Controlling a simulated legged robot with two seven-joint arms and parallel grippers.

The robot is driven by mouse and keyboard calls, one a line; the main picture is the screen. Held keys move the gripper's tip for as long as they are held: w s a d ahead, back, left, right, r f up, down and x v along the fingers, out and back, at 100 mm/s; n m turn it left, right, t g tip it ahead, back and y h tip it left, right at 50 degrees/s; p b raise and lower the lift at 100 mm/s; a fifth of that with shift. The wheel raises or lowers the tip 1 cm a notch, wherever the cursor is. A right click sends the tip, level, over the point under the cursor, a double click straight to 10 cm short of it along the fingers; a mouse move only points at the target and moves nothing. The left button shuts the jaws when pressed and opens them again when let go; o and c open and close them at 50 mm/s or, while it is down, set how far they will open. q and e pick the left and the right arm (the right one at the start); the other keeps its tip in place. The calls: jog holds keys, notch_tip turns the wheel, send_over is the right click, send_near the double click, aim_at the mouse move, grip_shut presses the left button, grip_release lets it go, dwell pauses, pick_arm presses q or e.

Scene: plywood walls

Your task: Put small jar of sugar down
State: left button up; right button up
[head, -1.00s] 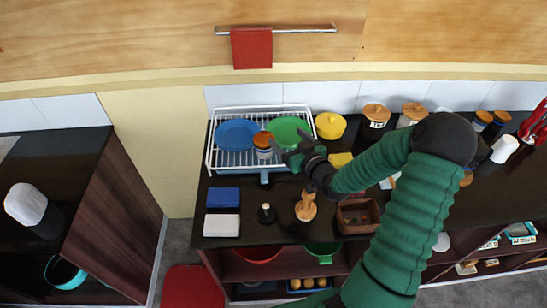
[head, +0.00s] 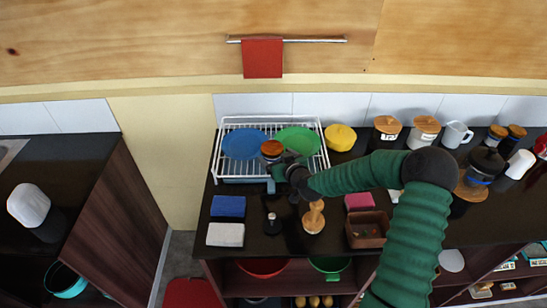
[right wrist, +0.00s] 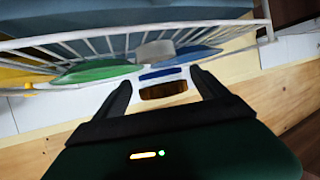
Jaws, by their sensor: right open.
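The small jar (head: 271,157) with an orange-brown lid is at the front of the white wire dish rack, between the blue and green plates. I cannot tell exactly what it rests on. My right gripper (head: 280,168) is just in front and to the right of it in the head view, open. In the right wrist view, a pale jar with a blue band and brown part (right wrist: 163,88) shows between the two spread fingers (right wrist: 163,92); whether they touch it cannot be told. My left gripper is not in view.
The dish rack (head: 225,165) holds a blue plate (head: 243,144) and a green plate (head: 297,139). A yellow pot (head: 340,137) stands right of it. Blue (head: 228,206) and white (head: 225,235) blocks, a dark bottle (head: 272,224) and a wooden mill (head: 313,218) stand in front.

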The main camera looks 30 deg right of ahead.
jog(key=x, duration=0.4)
jog(key=shift+a+f, duration=0.15)
jog(key=shift+s+d, duration=0.1)
jog(key=shift+d, duration=0.2)
jog(key=c, duration=0.4)
jog(key=shift+a, duration=0.25)
jog(key=c, duration=1.2)
jog(key=shift+d, duration=0.1)
jog(key=shift+c, duration=0.9)
